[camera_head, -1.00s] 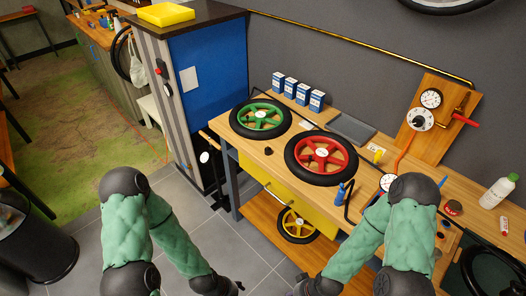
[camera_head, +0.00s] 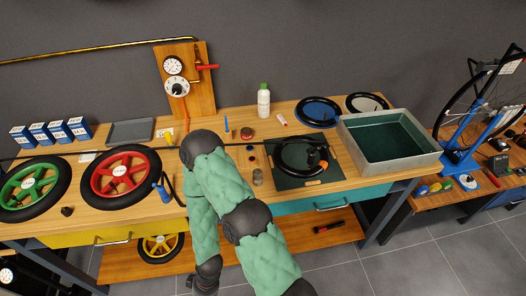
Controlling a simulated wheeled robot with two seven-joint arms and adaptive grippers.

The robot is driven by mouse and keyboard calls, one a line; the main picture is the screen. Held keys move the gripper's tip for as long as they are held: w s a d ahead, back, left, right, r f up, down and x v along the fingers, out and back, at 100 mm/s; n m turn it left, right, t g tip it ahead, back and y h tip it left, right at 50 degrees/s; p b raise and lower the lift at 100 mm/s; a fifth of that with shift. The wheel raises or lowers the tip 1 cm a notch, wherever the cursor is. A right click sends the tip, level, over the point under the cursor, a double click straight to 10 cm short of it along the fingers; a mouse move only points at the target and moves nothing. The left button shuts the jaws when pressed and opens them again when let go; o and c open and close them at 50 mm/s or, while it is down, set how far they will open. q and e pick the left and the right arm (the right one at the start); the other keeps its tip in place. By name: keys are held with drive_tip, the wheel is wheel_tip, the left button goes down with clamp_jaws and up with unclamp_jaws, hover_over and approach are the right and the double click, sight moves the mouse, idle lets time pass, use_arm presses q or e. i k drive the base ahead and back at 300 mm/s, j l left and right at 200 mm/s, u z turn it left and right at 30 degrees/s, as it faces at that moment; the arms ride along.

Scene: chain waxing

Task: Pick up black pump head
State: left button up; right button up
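A small black piece (camera_head: 67,211) lies on the wooden workbench between the green wheel and the red wheel; it may be the black pump head, but it is too small to be sure. A blue bottle-shaped item (camera_head: 163,192) with a black hose-like part (camera_head: 172,184) beside it stands right of the red wheel. My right gripper (camera_head: 205,284) hangs low in front of the bench, well apart from both. It is small and dark, and its fingers cannot be made out. My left gripper is out of view.
A green wheel (camera_head: 30,188) and a red wheel (camera_head: 121,173) lie on the bench (camera_head: 340,181). A black mat (camera_head: 325,179) carries a round black item. A grey bin (camera_head: 428,150) stands at right. A gauge board (camera_head: 203,100) rises behind. My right arm crosses the bench front.

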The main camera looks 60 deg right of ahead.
sight(310, 160)
drive_tip(key=k+l, duration=0.3)
drive_tip(key=l, duration=0.15)
drive_tip(key=k+l+u, duration=0.1)
drive_tip(key=k+l, duration=0.2)
drive_tip(key=l, duration=0.2)
drive_tip(key=k+l, duration=0.35)
drive_tip(key=l, duration=0.1)
